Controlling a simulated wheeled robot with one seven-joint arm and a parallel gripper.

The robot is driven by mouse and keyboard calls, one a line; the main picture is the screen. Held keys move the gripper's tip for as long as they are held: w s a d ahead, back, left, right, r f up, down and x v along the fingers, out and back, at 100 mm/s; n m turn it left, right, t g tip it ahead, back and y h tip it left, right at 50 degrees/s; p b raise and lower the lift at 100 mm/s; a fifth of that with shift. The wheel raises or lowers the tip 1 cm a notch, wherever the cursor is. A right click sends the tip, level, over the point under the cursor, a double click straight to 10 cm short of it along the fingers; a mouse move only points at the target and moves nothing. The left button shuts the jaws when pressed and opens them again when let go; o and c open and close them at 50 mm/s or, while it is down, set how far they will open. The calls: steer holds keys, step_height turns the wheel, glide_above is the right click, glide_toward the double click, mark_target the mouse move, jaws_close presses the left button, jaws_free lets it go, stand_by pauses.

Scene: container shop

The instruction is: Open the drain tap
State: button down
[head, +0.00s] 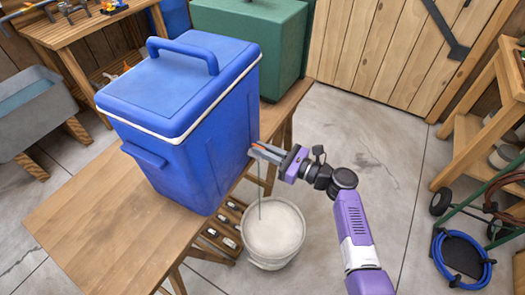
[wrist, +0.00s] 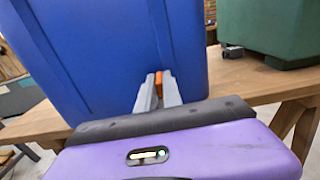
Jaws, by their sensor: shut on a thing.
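The blue cooler (head: 185,115) stands upright on a wooden bench with its white-rimmed lid shut. It fills the upper left of the wrist view (wrist: 90,50). My gripper (head: 262,152) is at the cooler's right side, low down, with its fingers pointing at the wall. In the wrist view my gripper (wrist: 158,92) is shut on the orange drain tap (wrist: 159,79), which shows between the two grey fingertips. The tap is mostly hidden by the fingers. A thin grey vertical line runs from below my gripper to the white bucket (head: 273,232); I cannot tell whether it is water.
The wooden bench (head: 105,235) carries the cooler and a green box (head: 250,35) behind it. The bucket stands on the floor beside the bench. A trolley with a blue hose (head: 462,260) and wooden shelves (head: 490,110) are at the right. Concrete floor between is clear.

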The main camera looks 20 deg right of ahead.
steer(key=shift+d+n+g+y, duration=0.1)
steer(key=shift+n+g+y, duration=0.4)
steer(key=shift+y, duration=0.1)
steer(key=c, duration=1.5)
jaws_free()
steer(key=v, duration=0.7)
steer(key=shift+s+d+b, duration=0.25)
steer(key=shift+b, duration=0.1)
